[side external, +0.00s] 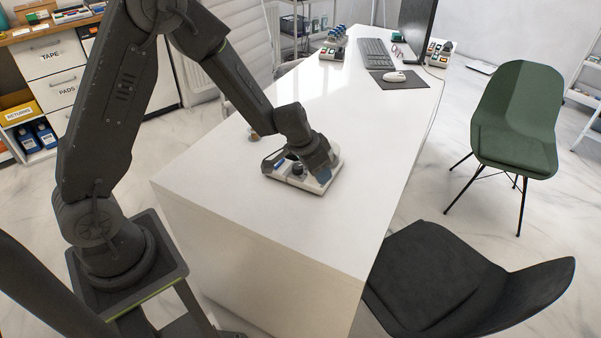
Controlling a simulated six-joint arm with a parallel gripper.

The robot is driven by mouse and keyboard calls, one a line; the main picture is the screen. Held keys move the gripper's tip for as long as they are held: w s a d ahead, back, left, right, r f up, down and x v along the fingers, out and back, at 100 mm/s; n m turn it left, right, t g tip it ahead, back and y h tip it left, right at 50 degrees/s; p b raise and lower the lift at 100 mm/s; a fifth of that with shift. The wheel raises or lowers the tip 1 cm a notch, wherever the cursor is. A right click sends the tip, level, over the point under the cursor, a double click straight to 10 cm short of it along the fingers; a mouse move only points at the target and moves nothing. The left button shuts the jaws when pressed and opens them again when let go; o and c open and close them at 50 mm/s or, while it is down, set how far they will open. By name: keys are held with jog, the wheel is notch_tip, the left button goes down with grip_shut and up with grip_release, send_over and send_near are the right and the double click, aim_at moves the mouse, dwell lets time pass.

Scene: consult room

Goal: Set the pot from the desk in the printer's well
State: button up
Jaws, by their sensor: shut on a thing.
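My gripper (285,164) is over the near half of the white desk (215,190), pointing down at a small white device with grey and blue parts (322,181), which looks like the printer. My gripper is shut on a small dark pot (298,170), low over the device. My wrist hides much of both. I cannot tell whether the pot is inside the well, touching its rim or just above it.
A small tan and grey object (254,136) is at the desk's left edge, beside my forearm. A keyboard (375,53), mouse (394,76), monitor (416,25) and small racks (332,50) stand at the far end. The desk's front is clear. A dark chair (425,270) stands close at right.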

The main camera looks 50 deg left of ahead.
jog(key=w+a+m, duration=0.1)
jog(key=w+a, duration=0.2)
jog(key=a, duration=0.2)
jog(key=w+a+m+h, duration=0.1)
jog(key=w+a, duration=0.1)
jog(key=shift+w+a+f+m, duration=0.15)
jog(key=shift+w+f+m, duration=0.05)
jog(key=shift+w+m, duration=0.1)
jog(key=shift+w+a+f+m+g+h, duration=0.15)
jog(key=shift+w+a+f+m, duration=0.5)
jog(key=shift+a, duration=1.35)
jog(key=shift+w+a+f+m+g+h, duration=0.15)
jog(key=shift+a+f+m, duration=0.55)
jog(key=shift+a, duration=1.35)
jog(key=shift+w+a+f+m+g, duration=0.1)
jog(key=shift+w+a+f+m, duration=0.35)
jog(key=shift+a+f, duration=1.05)
jog(key=shift+a+f, duration=0.2)
jog(key=shift+a, duration=0.3)
